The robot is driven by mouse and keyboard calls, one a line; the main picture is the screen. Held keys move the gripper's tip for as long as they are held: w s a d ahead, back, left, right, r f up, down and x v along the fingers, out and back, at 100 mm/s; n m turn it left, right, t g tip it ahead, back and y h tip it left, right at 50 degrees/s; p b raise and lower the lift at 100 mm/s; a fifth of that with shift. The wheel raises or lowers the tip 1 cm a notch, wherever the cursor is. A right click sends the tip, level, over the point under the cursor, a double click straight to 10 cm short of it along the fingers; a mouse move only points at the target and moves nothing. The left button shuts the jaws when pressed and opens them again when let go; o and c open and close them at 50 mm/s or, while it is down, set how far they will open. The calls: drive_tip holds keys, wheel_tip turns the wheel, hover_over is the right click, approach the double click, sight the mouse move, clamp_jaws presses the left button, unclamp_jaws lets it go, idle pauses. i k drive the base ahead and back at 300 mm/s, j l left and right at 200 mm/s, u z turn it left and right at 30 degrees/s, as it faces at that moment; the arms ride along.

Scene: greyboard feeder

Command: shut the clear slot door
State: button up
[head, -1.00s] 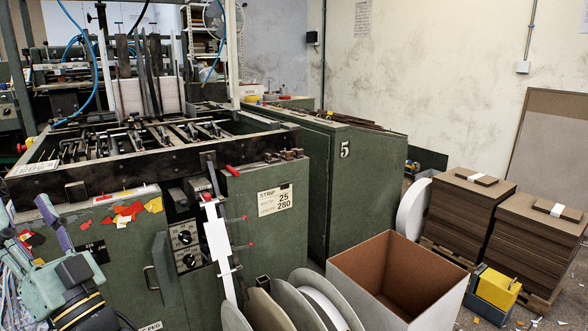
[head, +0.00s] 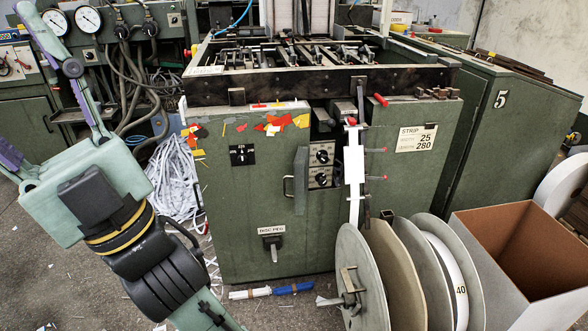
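I cannot make out a clear slot door in the head view. The green feeder machine (head: 240,215) stands in the middle, with a handle (head: 288,188) and a dial panel (head: 321,165) on its front. A narrow upright white strip (head: 354,170) runs down the front, right of the dials. My gripper (head: 18,85) is at the left, well apart from the machine. The tip of the lower finger is cut off by the left edge.
Several large reels (head: 362,278) and an open cardboard box (head: 525,240) stand on the floor at the front right. A gauge cabinet (head: 28,130) and hanging hoses are behind my arm. A heap of white strips (head: 175,180) lies left of the machine. Some floor in front is clear.

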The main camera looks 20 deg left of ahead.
sight(296, 163)
drive_tip(key=k+j+u, duration=0.1)
drive_tip(key=j, duration=1.35)
drive_tip(key=i+j+z, duration=0.2)
drive_tip(key=i+j, duration=0.5)
drive_tip(key=k+j, duration=0.05)
